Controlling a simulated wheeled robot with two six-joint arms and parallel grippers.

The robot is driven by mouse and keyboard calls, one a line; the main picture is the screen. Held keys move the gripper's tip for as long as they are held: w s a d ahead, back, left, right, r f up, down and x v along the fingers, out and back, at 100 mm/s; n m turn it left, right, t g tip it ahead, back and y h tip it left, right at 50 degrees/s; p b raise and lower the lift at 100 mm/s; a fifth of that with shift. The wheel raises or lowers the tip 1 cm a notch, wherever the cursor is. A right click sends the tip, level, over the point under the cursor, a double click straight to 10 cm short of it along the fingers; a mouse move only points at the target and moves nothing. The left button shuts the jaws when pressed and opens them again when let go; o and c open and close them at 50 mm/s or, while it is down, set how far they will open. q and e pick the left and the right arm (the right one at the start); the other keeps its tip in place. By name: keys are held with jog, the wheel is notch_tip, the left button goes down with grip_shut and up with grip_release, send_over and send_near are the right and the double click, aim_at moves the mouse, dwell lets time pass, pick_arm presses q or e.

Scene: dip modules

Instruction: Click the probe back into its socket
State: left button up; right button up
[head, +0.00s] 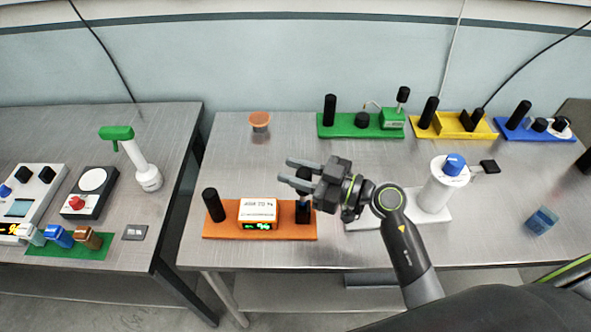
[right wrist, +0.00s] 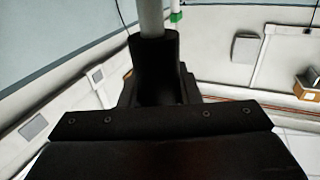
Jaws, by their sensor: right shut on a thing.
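The orange module (head: 230,231) lies near the front edge of the right table, with a white box and lit green display on it. My right gripper (head: 286,171) is above its right end, shut on the dark probe (head: 303,174). A black upright part (head: 303,211), seemingly the socket, stands on the orange base directly below. I cannot tell whether the probe touches it. In the right wrist view, a black grip (right wrist: 156,65) with a grey shaft shows beyond the dark gripper body. My left gripper is out of view.
Green (head: 347,125), yellow (head: 428,131) and blue (head: 522,134) modules line the back. A white module with a blue-topped cylinder (head: 437,190) stands right of my gripper. An orange cup (head: 260,121) and a blue cube (head: 541,220) stand apart. A gap separates the left table (head: 130,215).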

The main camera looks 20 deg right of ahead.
jog(key=shift+f+p, duration=0.35)
dwell(0.3)
jog(key=shift+f, duration=0.55)
dwell(0.6)
jog(key=shift+f+b, duration=0.6)
jog(key=shift+f, duration=1.6)
jog(key=shift+c, duration=0.5)
dwell(0.8)
jog(key=o, duration=1.7)
jog(key=shift+r, duration=0.1)
jog(key=shift+r+p, duration=4.45)
jog(key=shift+p, duration=1.8)
